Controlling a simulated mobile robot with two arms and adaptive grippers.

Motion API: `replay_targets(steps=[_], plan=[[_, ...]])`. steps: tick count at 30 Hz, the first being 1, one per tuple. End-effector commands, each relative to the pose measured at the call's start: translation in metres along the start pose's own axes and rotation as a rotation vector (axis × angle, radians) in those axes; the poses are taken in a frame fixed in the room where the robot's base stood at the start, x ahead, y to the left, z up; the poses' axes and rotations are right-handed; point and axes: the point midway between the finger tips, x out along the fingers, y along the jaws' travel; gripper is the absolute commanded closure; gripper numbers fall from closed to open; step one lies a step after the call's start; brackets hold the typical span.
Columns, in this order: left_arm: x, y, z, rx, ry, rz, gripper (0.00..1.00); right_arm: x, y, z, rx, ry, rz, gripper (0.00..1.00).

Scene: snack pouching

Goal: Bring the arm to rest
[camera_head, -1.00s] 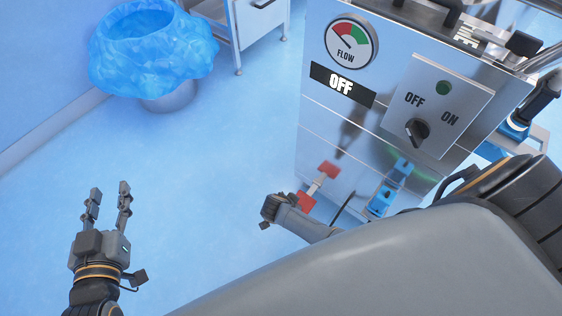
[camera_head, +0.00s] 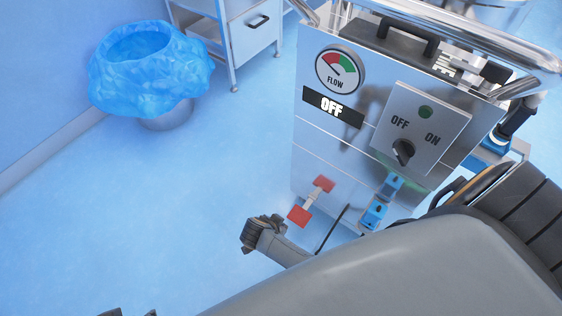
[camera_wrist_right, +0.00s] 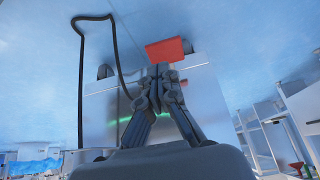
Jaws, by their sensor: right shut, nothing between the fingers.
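My right gripper (camera_head: 262,233) shows small and dark past the large grey arm cover in the head view, low on the left of the metal machine (camera_head: 310,165). In the right wrist view its fingers (camera_wrist_right: 159,72) are shut with nothing between them. My left gripper (camera_head: 130,312) shows only as two separate dark tips at the bottom edge; the rest is out of frame.
The machine's display (camera_head: 332,107) reads OFF, and its knob (camera_head: 402,152) sits on the switch panel. Blue parts (camera_head: 375,212) are at its lower right. A blue-lined bin (camera_head: 150,68) and a white drawer cart (camera_head: 245,45) stand at the back. The floor at left is clear.

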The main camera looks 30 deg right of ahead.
Motion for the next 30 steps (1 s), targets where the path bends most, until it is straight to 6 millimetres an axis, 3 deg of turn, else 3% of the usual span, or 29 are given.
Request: replay_targets(steps=[22,26,30], plan=[[-0.001,-0.001,0.006,-0.001,-0.026,-0.001,0.6,-0.005,0.002,0.0,-0.016,-0.009,0.0,1.0],[-0.001,-0.001,0.006,-0.001,-0.025,-0.001,0.6,-0.019,0.014,-0.007,-0.108,-0.055,-0.01,1.0],[-0.001,-0.001,0.006,-0.001,-0.025,-0.001,0.6,-0.052,0.036,-0.024,-0.309,-0.137,-0.061,1.0]])
